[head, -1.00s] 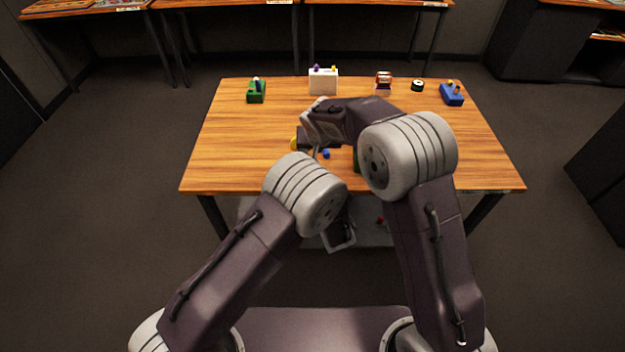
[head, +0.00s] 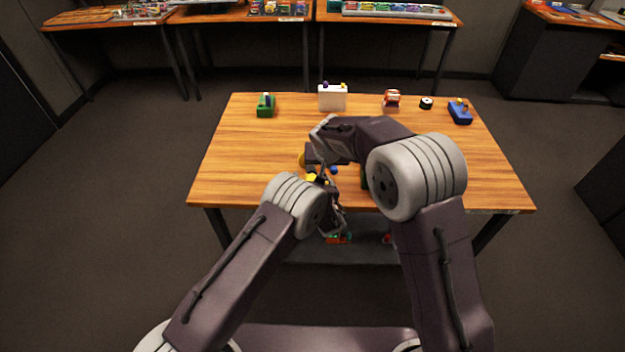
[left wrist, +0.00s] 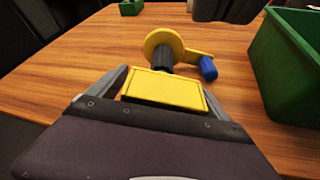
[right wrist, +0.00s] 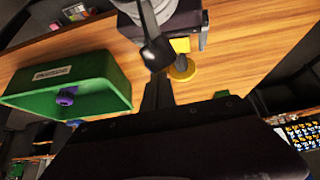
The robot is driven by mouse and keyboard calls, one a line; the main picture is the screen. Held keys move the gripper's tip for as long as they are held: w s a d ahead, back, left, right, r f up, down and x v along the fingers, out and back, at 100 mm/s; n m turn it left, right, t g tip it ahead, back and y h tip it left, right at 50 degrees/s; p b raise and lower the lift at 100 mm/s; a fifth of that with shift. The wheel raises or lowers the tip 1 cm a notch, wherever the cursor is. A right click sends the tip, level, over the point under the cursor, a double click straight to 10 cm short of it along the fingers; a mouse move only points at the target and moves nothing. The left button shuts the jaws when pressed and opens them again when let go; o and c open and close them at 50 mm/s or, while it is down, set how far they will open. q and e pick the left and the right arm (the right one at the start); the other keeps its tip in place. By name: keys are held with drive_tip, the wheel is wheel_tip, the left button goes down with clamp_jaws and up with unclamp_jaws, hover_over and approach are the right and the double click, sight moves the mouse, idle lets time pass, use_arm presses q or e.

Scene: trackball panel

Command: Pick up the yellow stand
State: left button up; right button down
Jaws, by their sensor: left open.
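The yellow stand (left wrist: 160,88) shows in the left wrist view as a yellow block on a black post beside a round yellow disc. A yellow arm with a blue end (left wrist: 208,68) lies by the disc. My left gripper (left wrist: 165,85) is open, with one finger on each side of the yellow block; whether they touch it is unclear. In the right wrist view the stand (right wrist: 181,46) appears between the left gripper's fingers. My right gripper (right wrist: 158,92) looks shut and empty, apart from the stand. In the head view my arms partly hide the stand (head: 318,178).
A green bin (left wrist: 285,60) stands right of the stand; a purple piece (right wrist: 66,96) is in it. A green item (head: 265,106), white box (head: 332,99), red-white item (head: 391,101), black-white disc (head: 426,103) and blue item (head: 460,112) line the far edge. The table's left is clear.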

use_arm(q)
drive_tip(key=c, duration=1.6)
drive_tip(key=shift+o, duration=0.2)
use_arm(e)
drive_tip(key=shift+r, duration=0.6)
drive_tip(key=shift+r, duration=0.1)
drive_tip(key=v, duration=1.1)
drive_tip(key=shift+s+r, duration=0.25)
drive_tip(key=shift+r, duration=0.1)
